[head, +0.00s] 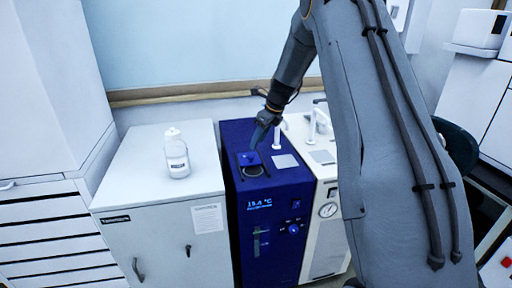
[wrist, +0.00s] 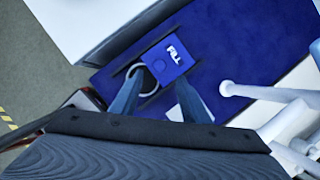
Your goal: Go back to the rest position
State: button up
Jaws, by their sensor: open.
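My gripper (wrist: 157,100) is open and hangs over the top of the blue unit (head: 230,143). In the wrist view its two fingers stand apart, with a blue lid marked FILL (wrist: 168,62) beyond and between them. That lid (head: 249,158) also shows in the head view, beside a dark round opening (head: 252,171). Nothing is visible held between the fingers. In the head view the fingertips are small and close to the lid; I cannot tell whether they touch it.
A white bottle (head: 176,155) stands on the white cabinet (head: 130,172) at left. A cream unit with a gauge (head: 328,210) stands right of the blue unit. White taps (head: 318,124) rise from the unit tops close to my gripper. A wall (head: 200,45) is behind.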

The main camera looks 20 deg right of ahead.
jog(key=shift+s+r, duration=0.15)
dwell(0.3)
jog(key=s+a+n+h, duration=0.1)
jog(key=s+a+n, duration=0.2)
jog(key=s+n, duration=0.6)
jog(key=s+a+n+g+h, duration=0.1)
jog(key=s+a+n, duration=0.2)
jog(key=s+n, duration=0.6)
jog(key=s+a+n+g+h, duration=0.1)
jog(key=s+a+n, duration=0.2)
jog(key=s+n, duration=0.7)
jog(key=s, duration=1)
jog(key=shift+s+r, duration=0.2)
jog(key=shift+r, duration=0.15)
